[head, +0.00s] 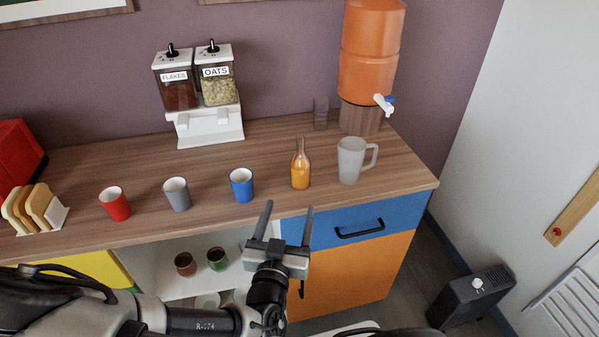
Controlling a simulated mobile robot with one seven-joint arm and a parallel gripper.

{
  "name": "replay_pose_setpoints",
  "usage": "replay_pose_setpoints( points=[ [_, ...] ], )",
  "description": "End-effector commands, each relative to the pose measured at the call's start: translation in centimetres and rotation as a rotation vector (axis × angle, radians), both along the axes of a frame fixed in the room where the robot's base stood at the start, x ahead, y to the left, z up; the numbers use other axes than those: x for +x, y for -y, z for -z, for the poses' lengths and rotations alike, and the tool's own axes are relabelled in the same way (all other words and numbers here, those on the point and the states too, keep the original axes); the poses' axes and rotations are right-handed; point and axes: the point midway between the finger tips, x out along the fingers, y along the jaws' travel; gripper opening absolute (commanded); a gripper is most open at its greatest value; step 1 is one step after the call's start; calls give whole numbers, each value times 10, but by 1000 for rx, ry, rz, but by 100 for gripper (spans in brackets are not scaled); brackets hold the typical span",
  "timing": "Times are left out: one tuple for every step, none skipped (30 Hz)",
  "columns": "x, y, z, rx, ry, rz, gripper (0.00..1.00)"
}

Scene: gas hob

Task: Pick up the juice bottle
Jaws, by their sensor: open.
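The juice bottle (300,170) is a small clear bottle with orange juice in it and a narrow neck. It stands upright on the wooden counter, left of a frosted jug. My gripper (287,209) is open and empty, with its two fingers pointing up in the picture toward the counter. It is in front of the counter's front edge, below the bottle in the picture and apart from it. Nothing hides the bottle.
The frosted jug (351,160) stands close to the bottle's right. A blue cup (241,187), a grey cup (177,195) and a red cup (114,205) stand to its left. An orange dispenser (369,55) and a cereal dispenser (208,95) stand behind. A drawer handle (360,230) sticks out below.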

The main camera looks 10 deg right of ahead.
Motion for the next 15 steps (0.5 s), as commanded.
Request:
replay_pose_setpoints(
  points=[
    [4, 1, 2, -4, 9, -2, 66],
    [7, 3, 3, -5, 11, -3, 66],
    [13, 6, 4, -3, 13, 0, 66],
    [18, 8, 5, -2, 13, 1, 66],
    [23, 11, 6, -3, 12, 2, 66],
    [30, 13, 8, -1, 12, 1, 66],
    [36, 16, 8, 0, 12, 1, 66],
    [41, 18, 8, -1, 12, 1, 66],
    [47, 21, 8, 1, 10, 1, 66],
    [49, 21, 8, 1, 10, -1, 66],
    [53, 21, 8, 1, 10, -2, 66],
    [57, 23, 8, 1, 10, -2, 66],
    [59, 25, 8, 2, 10, -1, 66],
    [62, 26, 8, 1, 8, -1, 66],
    [66, 29, 8, 1, 8, -1, 66]
  ],
)
